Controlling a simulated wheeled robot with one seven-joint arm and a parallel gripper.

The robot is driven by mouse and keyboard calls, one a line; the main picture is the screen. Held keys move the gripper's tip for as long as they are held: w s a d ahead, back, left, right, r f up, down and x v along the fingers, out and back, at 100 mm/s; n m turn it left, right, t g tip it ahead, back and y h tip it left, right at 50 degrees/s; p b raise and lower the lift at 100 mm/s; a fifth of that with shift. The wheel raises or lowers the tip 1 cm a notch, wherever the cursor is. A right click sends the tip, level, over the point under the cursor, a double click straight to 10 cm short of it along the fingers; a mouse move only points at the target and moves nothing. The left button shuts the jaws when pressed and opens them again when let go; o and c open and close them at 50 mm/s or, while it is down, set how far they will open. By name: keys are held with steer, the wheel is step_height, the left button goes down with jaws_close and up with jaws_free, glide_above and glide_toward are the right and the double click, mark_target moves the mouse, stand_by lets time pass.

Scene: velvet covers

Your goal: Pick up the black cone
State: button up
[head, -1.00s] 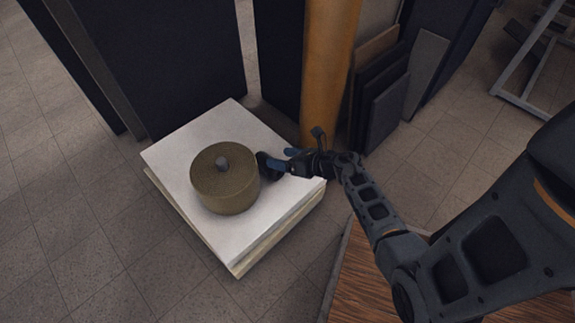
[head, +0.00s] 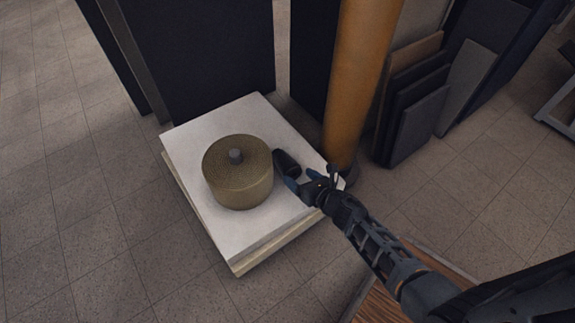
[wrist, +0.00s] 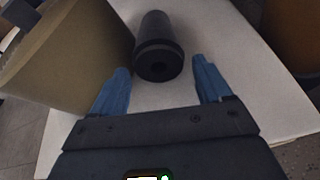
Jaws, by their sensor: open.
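The black cone (head: 287,163) lies on its side on the white-topped stack (head: 228,240), just right of the tan round roll. In the wrist view the cone (wrist: 158,40) points away from me, its ringed, holed end toward my gripper. My gripper (head: 301,179) is at the right side of the stack, close to the near end of the cone. In the wrist view its two blue fingers (wrist: 160,68) are spread and empty, with the cone's near end roughly between and ahead of their tips. I cannot tell whether a finger touches it.
The tan roll (head: 238,178) with a grey knob stands close left of the cone and also fills the wrist view's left (wrist: 65,50). An orange column (head: 360,80) rises behind my gripper. Dark panels (head: 205,60) stand behind the stack. A wooden surface (head: 385,303) is at the front.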

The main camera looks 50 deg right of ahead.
mark_target(293, 172)
steer(key=b+x, duration=0.1)
steer(key=x, duration=0.3)
steer(key=shift+w, duration=0.1)
steer(key=shift+c, duration=0.2)
steer(key=c, duration=0.7)
steer(key=shift+r, duration=0.1)
steer(key=shift+r+p, duration=0.45)
steer(key=shift+r, duration=0.05)
step_height(293, 172, up, 3)
steer(key=shift+f+p, duration=0.1)
steer(key=shift+p, duration=1.1)
steer(key=s+a, duration=0.1)
steer(key=s, duration=0.4)
steer(key=s+a, duration=0.2)
steer(key=s, duration=0.4)
steer(key=s+a, duration=0.2)
steer(key=s, duration=0.4)
steer(key=shift+s+f, duration=0.2)
steer(key=shift+f, duration=0.05)
